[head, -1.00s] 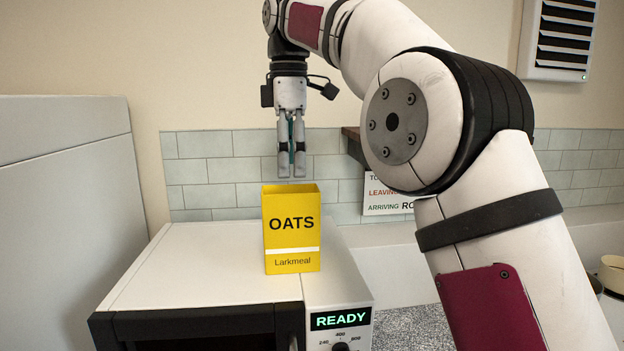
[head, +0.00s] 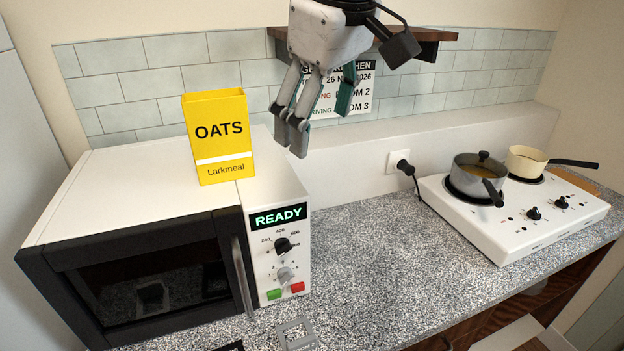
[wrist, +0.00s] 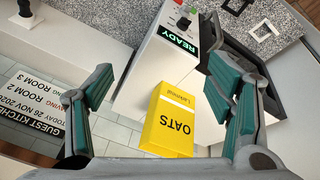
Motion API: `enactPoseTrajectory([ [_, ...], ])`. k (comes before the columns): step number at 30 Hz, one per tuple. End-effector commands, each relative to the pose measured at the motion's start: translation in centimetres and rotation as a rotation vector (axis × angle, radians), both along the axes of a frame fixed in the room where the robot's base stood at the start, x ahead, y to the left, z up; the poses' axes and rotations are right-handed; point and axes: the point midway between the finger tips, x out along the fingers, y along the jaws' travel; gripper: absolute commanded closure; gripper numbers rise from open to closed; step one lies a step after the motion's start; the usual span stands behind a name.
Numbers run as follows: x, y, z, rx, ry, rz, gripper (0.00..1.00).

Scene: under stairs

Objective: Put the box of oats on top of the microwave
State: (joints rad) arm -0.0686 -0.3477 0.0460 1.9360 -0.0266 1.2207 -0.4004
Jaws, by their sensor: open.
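The yellow box of oats (head: 219,150) stands upright on the white top of the microwave (head: 110,190), near its right side. The box also shows in the wrist view (wrist: 170,125), where it appears between the open fingers but beyond them. My gripper (head: 318,120) is open and empty. In the head view it hangs to the right of the box, apart from it. The microwave door is shut and its display reads READY.
A white hob (head: 515,215) with a grey pot (head: 478,175) and a cream pan (head: 526,160) stands at the right. A wooden shelf (head: 440,36) and a sign (head: 362,90) are on the wall behind my gripper. The speckled counter (head: 370,260) between microwave and hob is largely clear.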

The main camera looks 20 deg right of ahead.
Motion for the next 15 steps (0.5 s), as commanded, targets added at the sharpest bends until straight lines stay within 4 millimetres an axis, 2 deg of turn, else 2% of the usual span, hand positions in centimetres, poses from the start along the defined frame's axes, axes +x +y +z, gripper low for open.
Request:
enactPoseTrajectory([
  [1, -2.1, -0.8, -1.4, 0.026, -0.023, -0.073, 0.26],
  [6, -7.2, -2.5, -6.5, 0.121, -0.093, -0.300, 0.26],
  [10, -9.6, -3.2, -9.6, 0.175, -0.125, -0.414, 0.26],
  [15, -10.8, -3.4, -11.3, 0.207, -0.144, -0.476, 0.26],
])
